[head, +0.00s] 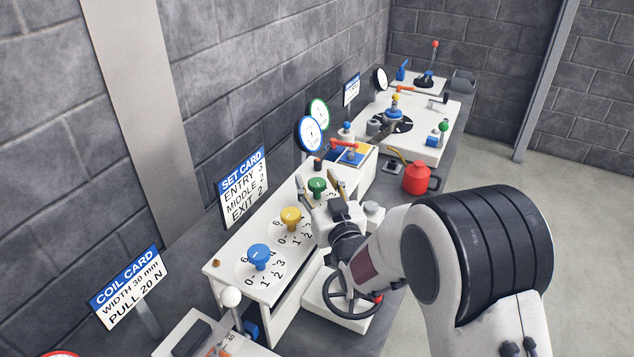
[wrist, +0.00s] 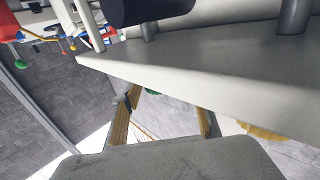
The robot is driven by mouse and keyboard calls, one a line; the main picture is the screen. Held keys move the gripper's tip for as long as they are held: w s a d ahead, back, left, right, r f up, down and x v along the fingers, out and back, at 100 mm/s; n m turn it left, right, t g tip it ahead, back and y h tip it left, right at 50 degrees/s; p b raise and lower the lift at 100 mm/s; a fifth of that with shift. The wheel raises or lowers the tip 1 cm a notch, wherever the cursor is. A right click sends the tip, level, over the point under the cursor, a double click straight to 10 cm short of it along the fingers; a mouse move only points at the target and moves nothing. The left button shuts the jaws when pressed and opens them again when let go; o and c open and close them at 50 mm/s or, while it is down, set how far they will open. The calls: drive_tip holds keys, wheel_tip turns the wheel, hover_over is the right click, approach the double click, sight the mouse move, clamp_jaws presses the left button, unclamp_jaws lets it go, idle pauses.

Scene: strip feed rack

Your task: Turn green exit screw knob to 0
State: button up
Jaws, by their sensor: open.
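The green knob (head: 317,187) stands at the far end of a row of three on the white panel top. Its dial numbers are mostly hidden by my gripper, so its setting cannot be read. My gripper (head: 319,182) is open, with its tan fingers on either side of the green knob; contact is unclear. In the wrist view, a sliver of the green knob (wrist: 152,92) shows between the fingers (wrist: 168,112). The set card (head: 243,186) behind the panel lists entry 3, middle apparently 2 and exit 2.
The yellow knob (head: 291,218) and blue knob (head: 259,256) stand nearer on the same panel (head: 222,275). A dark handwheel (head: 331,310) is below my gripper. A red can (head: 421,178) stands to the right. Round gauges (head: 309,134) rise behind.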

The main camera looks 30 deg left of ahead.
drive_tip(key=c, duration=1.1)
drive_tip(key=shift+r+m+t+h, duration=0.1)
drive_tip(key=shift+m+t+h, duration=0.7)
drive_tip(key=shift+h, duration=0.2)
drive_tip(key=o, duration=1.1)
drive_tip(key=shift+n+g+y, duration=0.8)
drive_tip(key=shift+y, duration=0.2)
